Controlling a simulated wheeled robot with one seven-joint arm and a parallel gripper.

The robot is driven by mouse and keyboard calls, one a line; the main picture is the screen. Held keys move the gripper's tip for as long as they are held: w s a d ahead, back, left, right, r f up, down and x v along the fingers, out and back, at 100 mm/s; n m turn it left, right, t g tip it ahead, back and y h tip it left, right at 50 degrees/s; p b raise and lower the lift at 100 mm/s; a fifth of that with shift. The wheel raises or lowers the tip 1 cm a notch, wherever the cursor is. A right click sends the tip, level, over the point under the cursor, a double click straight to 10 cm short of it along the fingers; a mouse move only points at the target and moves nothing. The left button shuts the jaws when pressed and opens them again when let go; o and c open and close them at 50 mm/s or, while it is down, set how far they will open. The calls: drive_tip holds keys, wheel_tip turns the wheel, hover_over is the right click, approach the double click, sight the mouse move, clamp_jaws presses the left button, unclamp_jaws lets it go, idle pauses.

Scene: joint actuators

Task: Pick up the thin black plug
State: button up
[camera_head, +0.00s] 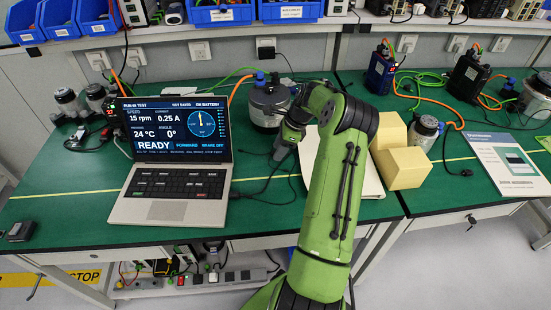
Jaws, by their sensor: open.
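My green arm reaches up over the table from the bottom, and my gripper (279,153) points down at the table between the laptop and the white paper. It is small and partly hidden by my arm, and appears open with nothing seen in it. A thin black cable (262,181) runs on the green table below it. I cannot tell for sure which thing is the thin black plug. A black plug or adapter (266,47) sits at the wall socket.
An open laptop (172,212) stands to the left of my gripper, and a round dark actuator (268,104) behind it. Blue bins (222,14) line the shelf. The left table front is mostly clear.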

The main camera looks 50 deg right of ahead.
drive_tip(key=shift+w+f, duration=0.1)
drive_tip(key=shift+f, duration=0.1)
clamp_jaws()
